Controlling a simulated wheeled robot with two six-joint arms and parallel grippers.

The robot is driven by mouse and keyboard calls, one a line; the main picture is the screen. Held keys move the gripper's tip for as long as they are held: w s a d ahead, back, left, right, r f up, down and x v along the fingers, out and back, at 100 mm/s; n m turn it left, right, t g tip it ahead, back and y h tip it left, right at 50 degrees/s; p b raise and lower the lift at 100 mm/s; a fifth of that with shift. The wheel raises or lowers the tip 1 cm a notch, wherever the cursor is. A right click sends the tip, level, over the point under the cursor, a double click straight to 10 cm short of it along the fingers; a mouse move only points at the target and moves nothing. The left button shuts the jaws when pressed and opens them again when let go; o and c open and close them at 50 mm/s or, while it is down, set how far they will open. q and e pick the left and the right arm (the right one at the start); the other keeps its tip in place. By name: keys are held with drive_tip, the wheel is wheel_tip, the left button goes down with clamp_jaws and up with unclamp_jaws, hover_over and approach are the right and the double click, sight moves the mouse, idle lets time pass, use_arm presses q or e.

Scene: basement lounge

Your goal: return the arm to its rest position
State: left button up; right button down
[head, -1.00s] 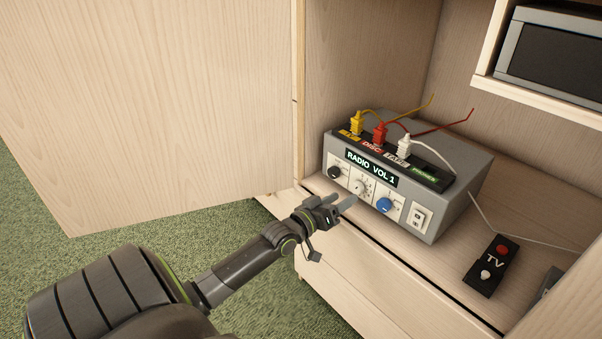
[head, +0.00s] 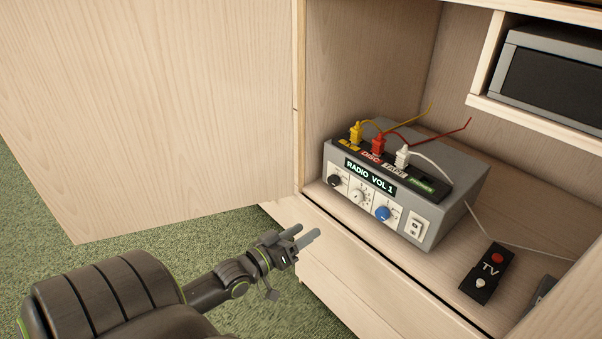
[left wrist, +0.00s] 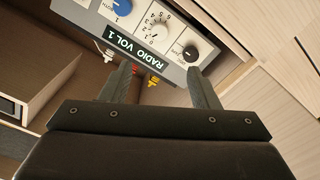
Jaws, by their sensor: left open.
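My left gripper (head: 308,240) is open and empty, in front of the cabinet's lower front and below the radio. In the left wrist view its two fingers (left wrist: 160,88) stand apart with nothing between them. The grey radio box (head: 440,215) sits on the cabinet shelf, apart from the gripper. Its display reads "RADIO VOL 1". It has a black knob, a white dial and a blue knob, and the radio also shows in the left wrist view (left wrist: 172,72). My right gripper is not in view.
The open cabinet door (head: 150,100) stands at the left. Yellow, red and white plugs (head: 378,144) rise from the radio's top. A grey screened device (head: 555,80) sits in the upper compartment. Green carpet (head: 190,255) lies below.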

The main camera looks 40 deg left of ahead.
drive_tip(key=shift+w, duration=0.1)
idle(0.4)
